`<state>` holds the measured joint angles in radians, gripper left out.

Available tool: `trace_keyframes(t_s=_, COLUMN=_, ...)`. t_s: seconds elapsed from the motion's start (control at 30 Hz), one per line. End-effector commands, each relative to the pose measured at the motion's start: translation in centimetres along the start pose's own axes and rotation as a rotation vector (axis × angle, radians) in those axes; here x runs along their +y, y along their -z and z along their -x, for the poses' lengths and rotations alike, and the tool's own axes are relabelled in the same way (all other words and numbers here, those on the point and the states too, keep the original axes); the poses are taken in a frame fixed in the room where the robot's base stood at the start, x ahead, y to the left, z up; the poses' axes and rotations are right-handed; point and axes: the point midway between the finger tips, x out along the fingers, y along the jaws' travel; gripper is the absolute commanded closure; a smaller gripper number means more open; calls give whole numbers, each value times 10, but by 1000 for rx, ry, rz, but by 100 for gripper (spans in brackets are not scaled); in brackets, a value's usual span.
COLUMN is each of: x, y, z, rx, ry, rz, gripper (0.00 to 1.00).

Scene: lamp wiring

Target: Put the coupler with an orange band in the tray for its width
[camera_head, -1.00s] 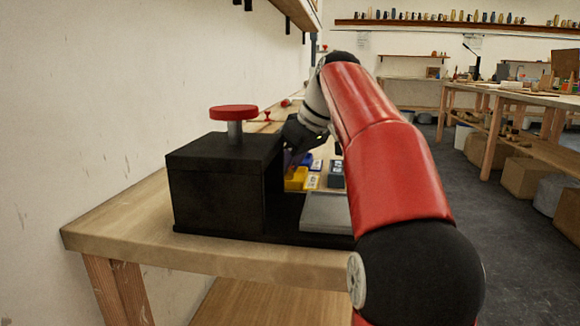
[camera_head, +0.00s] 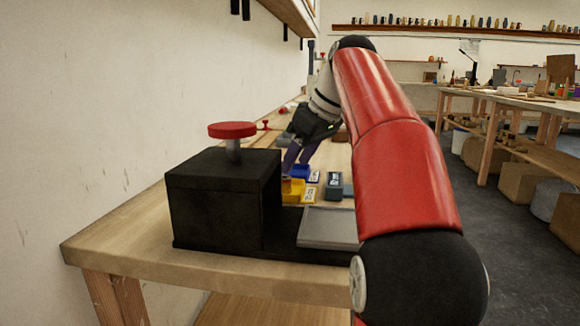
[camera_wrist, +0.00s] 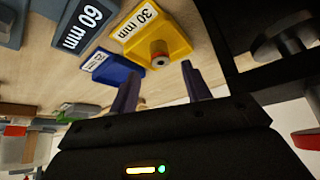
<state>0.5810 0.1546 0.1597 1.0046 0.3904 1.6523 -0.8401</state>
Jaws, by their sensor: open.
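The coupler (camera_wrist: 160,50), a small pale cylinder with a reddish-orange band, stands in the yellow tray (camera_wrist: 183,43) labelled 30 mm, in the wrist view. My gripper (camera_wrist: 160,69) is open, its two dark purple fingers apart with the coupler ahead of the gap and nothing between them. In the head view my gripper (camera_head: 296,165) is just above and behind the yellow tray (camera_head: 293,197); the coupler cannot be made out there. A blue tray (camera_wrist: 117,70) and a grey tray (camera_wrist: 101,16) labelled 60 mm are beside the yellow one.
A black box-shaped fixture (camera_head: 220,205) with a red knob (camera_head: 232,130) and a grey plate (camera_head: 328,228) stands at the near end of the wooden bench (camera_head: 130,235). The wall is close on the left. Loose items lie farther along the bench.

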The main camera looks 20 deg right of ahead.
Motion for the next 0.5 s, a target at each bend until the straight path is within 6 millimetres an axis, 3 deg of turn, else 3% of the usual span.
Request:
trace_keyframes(t_s=0.03, x=1, y=3, z=15, rx=2, ry=-2, rz=0, gripper=52)
trace_keyframes(t_s=0.2, x=1, y=2, z=46, rx=0, ry=-2, rz=0, gripper=52)
trace_keyframes(t_s=0.5, x=0, y=0, z=64, rx=0, ry=0, rz=1, gripper=52)
